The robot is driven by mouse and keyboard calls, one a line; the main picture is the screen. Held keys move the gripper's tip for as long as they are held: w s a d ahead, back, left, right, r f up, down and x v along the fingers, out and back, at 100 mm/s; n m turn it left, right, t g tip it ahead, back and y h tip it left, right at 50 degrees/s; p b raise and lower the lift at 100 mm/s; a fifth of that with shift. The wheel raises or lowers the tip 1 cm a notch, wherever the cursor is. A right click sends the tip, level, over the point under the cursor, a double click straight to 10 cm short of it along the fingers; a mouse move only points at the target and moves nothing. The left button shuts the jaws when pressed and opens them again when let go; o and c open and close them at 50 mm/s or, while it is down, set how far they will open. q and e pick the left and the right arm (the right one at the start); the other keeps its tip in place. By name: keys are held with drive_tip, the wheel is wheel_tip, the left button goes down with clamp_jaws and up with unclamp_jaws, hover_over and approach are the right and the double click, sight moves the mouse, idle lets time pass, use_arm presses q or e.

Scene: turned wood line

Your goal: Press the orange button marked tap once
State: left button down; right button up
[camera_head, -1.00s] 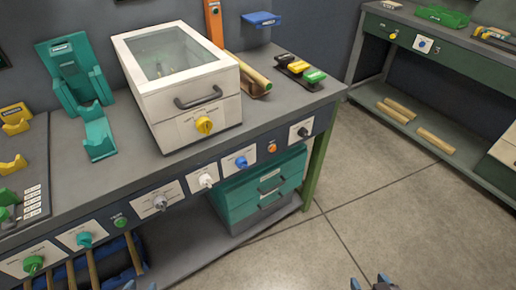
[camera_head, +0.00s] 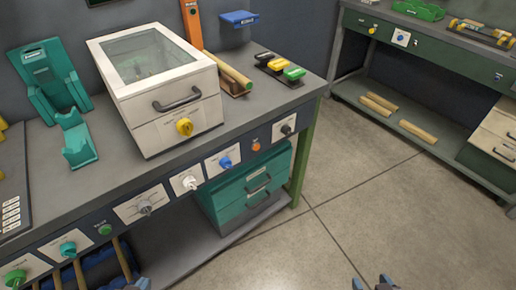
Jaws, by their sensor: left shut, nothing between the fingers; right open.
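A small round orange button (camera_head: 256,146) sits on the dark front panel of the grey workbench (camera_head: 290,101), between the blue knob (camera_head: 225,162) and the black knob (camera_head: 286,129). Its label is too small to read. My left gripper (camera_head: 141,284) shows only at the bottom edge, left of centre; it is shut and empty. My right gripper (camera_head: 373,284) is open and empty at the bottom edge, right of centre. Both are well apart from the button.
A white box with a glass lid (camera_head: 193,112) and a teal stand (camera_head: 49,84) stand on the bench. A green button (camera_head: 105,230) and several knobs line the panel. Teal drawers (camera_head: 243,190) sit below. The floor (camera_head: 340,195) at right is clear.

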drive_tip(key=shift+s, duration=0.15)
drive_tip(key=shift+s+d+f, duration=0.2)
drive_tip(key=shift+s, duration=0.1)
drive_tip(key=shift+w+a+r, duration=0.2)
drive_tip(key=shift+w+a, duration=0.05)
drive_tip(key=shift+w, duration=0.2)
idle(0.4)
